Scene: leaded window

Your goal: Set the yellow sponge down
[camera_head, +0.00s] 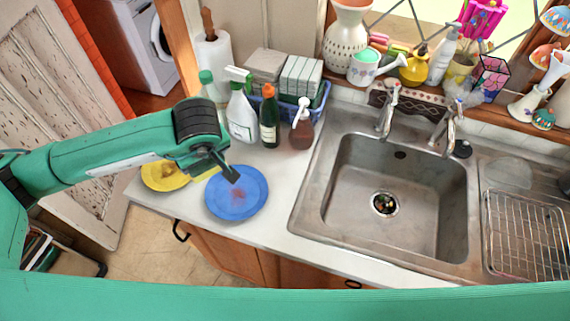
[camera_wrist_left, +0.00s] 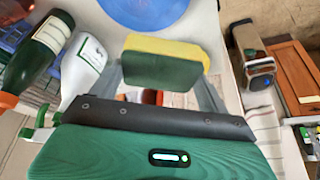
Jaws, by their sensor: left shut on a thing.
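The yellow sponge (camera_wrist_left: 172,49) has a dark green scouring side and shows in the left wrist view. It sits between the two fingers of my left gripper (camera_wrist_left: 162,70), which is shut on it. In the head view my left gripper (camera_head: 226,172) is over the left counter, above the blue plate's upper left edge. My right gripper does not show.
A blue plate (camera_head: 238,200) with a reddish stain and a yellow plate (camera_head: 160,176) lie on the counter (camera_head: 275,225). Spray bottles (camera_head: 241,115) and a green bottle (camera_head: 269,120) stand behind. The sink (camera_head: 395,205) is to the right, with bare counter before it.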

